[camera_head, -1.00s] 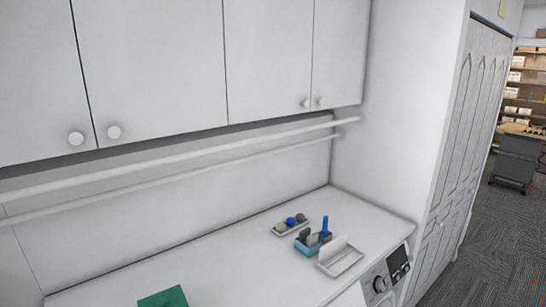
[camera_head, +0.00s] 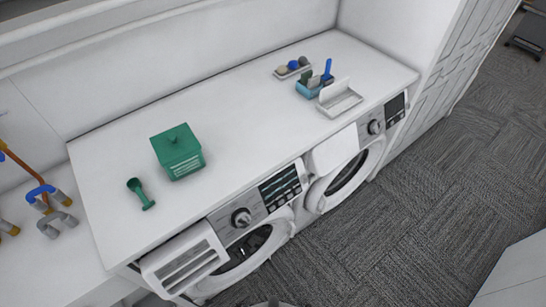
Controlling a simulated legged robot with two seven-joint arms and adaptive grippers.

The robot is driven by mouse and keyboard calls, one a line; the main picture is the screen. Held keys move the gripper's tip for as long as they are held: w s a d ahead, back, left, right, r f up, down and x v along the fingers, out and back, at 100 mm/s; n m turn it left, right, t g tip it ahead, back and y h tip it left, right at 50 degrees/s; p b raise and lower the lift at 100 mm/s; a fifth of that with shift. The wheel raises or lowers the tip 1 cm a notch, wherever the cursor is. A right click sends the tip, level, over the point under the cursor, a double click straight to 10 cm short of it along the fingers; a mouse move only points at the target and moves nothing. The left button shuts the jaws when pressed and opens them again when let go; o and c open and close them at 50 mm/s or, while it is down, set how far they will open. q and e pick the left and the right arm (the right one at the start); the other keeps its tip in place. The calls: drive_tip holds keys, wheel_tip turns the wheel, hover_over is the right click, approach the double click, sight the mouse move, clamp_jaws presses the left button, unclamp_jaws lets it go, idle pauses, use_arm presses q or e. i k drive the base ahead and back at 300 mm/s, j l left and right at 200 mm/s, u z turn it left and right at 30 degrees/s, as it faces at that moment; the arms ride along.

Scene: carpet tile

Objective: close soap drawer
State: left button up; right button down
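Two white front-loading washers stand side by side under a white counter. The left machine's soap drawer (camera_head: 186,262) is pulled out toward the front, and its slotted compartments show from above. It sits left of that machine's round knob (camera_head: 241,218) and above its door (camera_head: 243,251). The right machine's soap drawer front (camera_head: 336,149) is a plain white panel left of its knob; I cannot tell if it is fully flush. Neither of my grippers is in view.
The counter (camera_head: 235,120) holds a green lidded box (camera_head: 178,152), a green scoop (camera_head: 141,194), a blue caddy (camera_head: 309,86), and a white tray (camera_head: 340,99). Blue and grey fittings (camera_head: 50,205) are at far left. Carpet (camera_head: 400,220) in front is clear; a white surface (camera_head: 515,275) is lower right.

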sight(173, 267)
drive_tip(key=u, duration=1.5)
